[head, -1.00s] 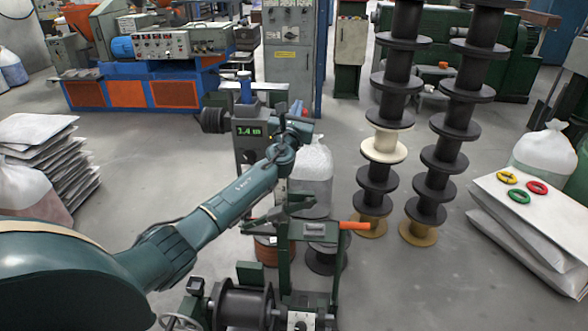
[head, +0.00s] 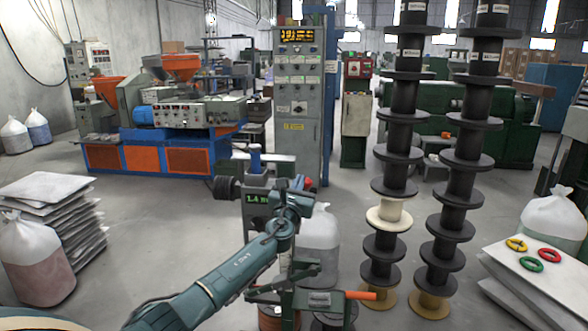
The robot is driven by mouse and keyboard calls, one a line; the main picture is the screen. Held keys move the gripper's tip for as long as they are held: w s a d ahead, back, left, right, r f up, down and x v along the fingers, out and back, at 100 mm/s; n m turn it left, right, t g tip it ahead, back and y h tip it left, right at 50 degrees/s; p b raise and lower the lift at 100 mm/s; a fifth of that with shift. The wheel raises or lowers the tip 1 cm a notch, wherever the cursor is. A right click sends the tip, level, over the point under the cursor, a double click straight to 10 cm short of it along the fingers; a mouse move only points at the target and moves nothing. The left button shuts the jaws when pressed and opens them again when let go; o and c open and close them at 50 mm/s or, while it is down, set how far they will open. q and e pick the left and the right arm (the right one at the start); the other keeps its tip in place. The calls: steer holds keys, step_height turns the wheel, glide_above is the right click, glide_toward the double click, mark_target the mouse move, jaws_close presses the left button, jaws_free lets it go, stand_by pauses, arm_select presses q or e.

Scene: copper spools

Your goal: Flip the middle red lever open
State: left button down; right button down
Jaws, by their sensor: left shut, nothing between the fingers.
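My left gripper (head: 296,186) is at the end of the teal arm from the lower left, in front of the grey counter unit (head: 256,199) with a green display. Its small dark fingers are shut and empty. The green-framed machine (head: 318,300) stands below it, its lower part cut off by the picture edge. I cannot tell which is the middle red lever; my forearm covers part of the machine. My right gripper is not in view.
Two tall stacks of black spools (head: 398,130) (head: 466,150) stand right of the machine. White sheets (head: 540,275) with coloured rings lie at the right. An orange and blue machine (head: 170,158) is behind. Floor between is clear.

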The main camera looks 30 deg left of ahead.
arm_select(q)
steer(key=s+d+r+p, duration=0.1)
steer(key=s+r+p, duration=0.2)
steer(key=s+r, duration=0.2)
step_height(320, 180, up, 3)
steer(key=shift+s+d+p, duration=0.2)
steer(key=shift+s+p, duration=0.1)
steer(key=shift+p, duration=0.1)
